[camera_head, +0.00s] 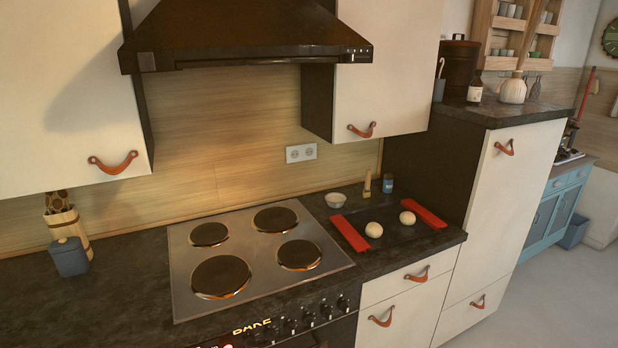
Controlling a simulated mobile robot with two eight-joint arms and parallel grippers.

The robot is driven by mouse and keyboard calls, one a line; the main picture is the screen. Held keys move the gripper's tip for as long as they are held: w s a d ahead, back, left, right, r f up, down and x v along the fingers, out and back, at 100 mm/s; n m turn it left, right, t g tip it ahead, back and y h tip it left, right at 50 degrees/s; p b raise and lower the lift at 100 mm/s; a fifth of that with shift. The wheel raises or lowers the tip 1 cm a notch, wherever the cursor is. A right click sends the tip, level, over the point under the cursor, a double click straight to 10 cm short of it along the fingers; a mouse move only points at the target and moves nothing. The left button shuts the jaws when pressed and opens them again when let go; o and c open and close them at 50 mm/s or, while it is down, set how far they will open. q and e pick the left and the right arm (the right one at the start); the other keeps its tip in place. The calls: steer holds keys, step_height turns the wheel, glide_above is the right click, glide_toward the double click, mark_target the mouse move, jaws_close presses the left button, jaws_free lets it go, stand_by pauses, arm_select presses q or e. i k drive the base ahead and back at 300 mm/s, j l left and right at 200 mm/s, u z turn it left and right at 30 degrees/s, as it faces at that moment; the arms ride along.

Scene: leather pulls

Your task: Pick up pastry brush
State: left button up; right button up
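The pastry brush (367,186) is small in the head view, at the back of the counter right of the stove. It looks like a narrow tan shape standing about upright, with a paler lower end. It is just left of a small blue jar (388,184); whether they touch is too small to tell. Neither of my grippers shows in this view.
A dark tray (392,236) with red ends and two pale dough balls lies in front of the brush. The stove (262,250) is further left, under a hood (245,35). A tall cabinet (500,200) rises at right.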

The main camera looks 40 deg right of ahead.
mark_target(366, 192)
steer(key=z, duration=1.75)
steer(key=i+l, duration=1.1)
steer(key=l, duration=0.15)
